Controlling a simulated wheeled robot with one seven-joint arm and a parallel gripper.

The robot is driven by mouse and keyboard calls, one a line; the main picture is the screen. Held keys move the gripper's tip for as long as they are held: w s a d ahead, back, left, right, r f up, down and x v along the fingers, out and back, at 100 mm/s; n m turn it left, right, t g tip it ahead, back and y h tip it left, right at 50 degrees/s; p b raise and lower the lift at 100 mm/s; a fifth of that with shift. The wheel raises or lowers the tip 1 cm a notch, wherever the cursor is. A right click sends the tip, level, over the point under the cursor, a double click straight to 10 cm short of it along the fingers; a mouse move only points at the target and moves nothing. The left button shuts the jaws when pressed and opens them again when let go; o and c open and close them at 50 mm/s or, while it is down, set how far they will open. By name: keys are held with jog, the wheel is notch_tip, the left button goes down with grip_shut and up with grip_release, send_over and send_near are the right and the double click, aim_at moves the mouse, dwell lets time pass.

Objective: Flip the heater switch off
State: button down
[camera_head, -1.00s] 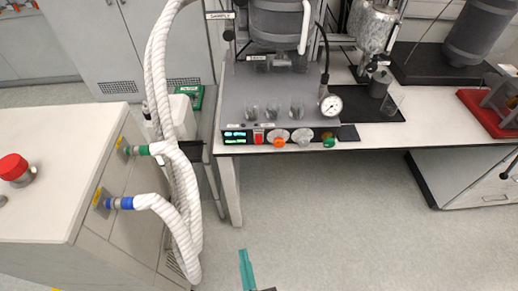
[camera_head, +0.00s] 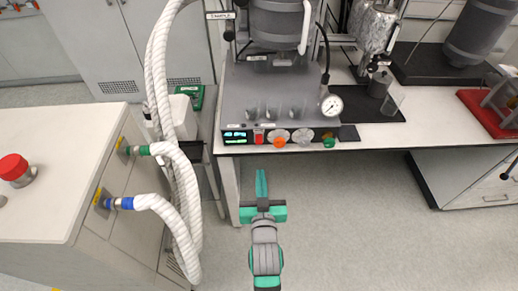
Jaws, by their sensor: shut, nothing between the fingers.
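The reactor unit (camera_head: 245,97) stands on the bench at the top middle. Its black front panel carries a lit green display (camera_head: 235,137), a red switch (camera_head: 259,137) that looks like the heater switch, an orange knob (camera_head: 279,142), grey knobs and a green knob (camera_head: 329,140). The switch's position is too small to read. My gripper (camera_head: 261,173) is teal and shut with nothing in it. It points up the picture toward the panel, its tips below the red switch in the picture and apart from it.
A pressure gauge (camera_head: 332,105) sits right of the reactor. White insulated hoses (camera_head: 168,225) run from the cabinet (camera_head: 60,165) at the left, close to my arm's left side. The bench edge (camera_head: 375,147) lies beyond my gripper. The floor (camera_head: 340,225) at the right is open.

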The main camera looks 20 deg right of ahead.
jog(key=shift+w, duration=0.1)
send_near(259, 143)
jog(key=x, duration=0.5)
jog(key=shift+w, duration=0.15)
jog(key=shift+w+a, duration=0.15)
jog(key=shift+w, duration=0.4)
jog(key=shift+d, duration=0.25)
